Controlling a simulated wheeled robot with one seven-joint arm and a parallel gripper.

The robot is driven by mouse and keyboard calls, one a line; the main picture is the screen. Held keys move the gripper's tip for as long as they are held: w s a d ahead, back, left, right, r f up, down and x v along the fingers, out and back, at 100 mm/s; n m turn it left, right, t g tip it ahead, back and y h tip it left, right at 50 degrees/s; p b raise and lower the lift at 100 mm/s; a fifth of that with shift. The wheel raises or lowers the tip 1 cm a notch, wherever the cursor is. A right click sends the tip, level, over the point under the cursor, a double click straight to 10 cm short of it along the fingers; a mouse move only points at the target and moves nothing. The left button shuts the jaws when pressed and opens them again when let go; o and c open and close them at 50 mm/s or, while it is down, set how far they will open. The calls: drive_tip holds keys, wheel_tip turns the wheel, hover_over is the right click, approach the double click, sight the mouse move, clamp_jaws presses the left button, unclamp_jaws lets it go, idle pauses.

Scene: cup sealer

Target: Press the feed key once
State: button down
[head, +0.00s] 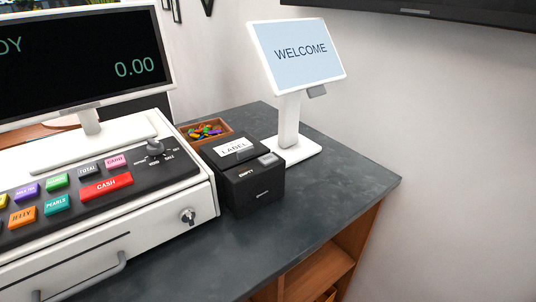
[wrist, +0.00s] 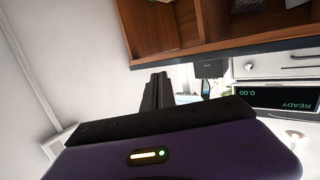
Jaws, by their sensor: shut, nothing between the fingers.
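The black label printer (head: 252,185) stands on the dark counter, right of the cash register. A white label marked LABEL (head: 234,147) shows on its top, and its front reads EMPTY. A small grey key (head: 268,160) sits at the printer's top right front corner; I take it for the feed key, but its marking is too small to read. My gripper (wrist: 157,92) shows only in the wrist view, its dark fingers together with nothing between them. It is apart from the printer (wrist: 210,68), which appears upside down beyond it. The key cannot be made out there.
The register (head: 105,190) with coloured keys stands left of the printer. A WELCOME screen (head: 298,52) stands behind it, and a wooden box of colourful pieces (head: 206,131) is at its back left. The counter (head: 340,185) is clear to the right. Open wooden shelves (head: 318,275) lie below.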

drive_tip(key=w+a+r+n+t+y+p, duration=0.1)
drive_tip(key=w+a+r+p, duration=0.1)
drive_tip(key=w+r, duration=0.65)
drive_tip(key=w+a+r+n+t+y+p, duration=0.1)
drive_tip(key=w+a+r+n+t+p, duration=0.15)
drive_tip(key=w, duration=1.05)
drive_tip(key=w+a+r+n+t+y+p, duration=0.1)
drive_tip(key=w+a+r+p, duration=0.1)
drive_tip(key=w+r, duration=0.7)
drive_tip(key=w+a+r+n+g+y+p, duration=0.3)
drive_tip(key=w+a+r+n+g, duration=0.15)
drive_tip(key=w+r+n, duration=0.45)
drive_tip(key=w+a+r+n+g+y+p, duration=0.25)
drive_tip(key=w+a+r+n, duration=0.4)
drive_tip(key=w+n, duration=0.45)
drive_tip(key=n+g+h, duration=0.2)
drive_tip(key=n+g, duration=0.5)
drive_tip(key=n, duration=0.4)
hover_over(271, 160)
wheel_tip(271, 160, down, 8)
drive_tip(key=shift+f+t, duration=0.1)
drive_tip(key=shift+t, duration=0.15)
drive_tip(key=shift+f+b, duration=2.95)
drive_tip(key=shift+f, duration=1.35)
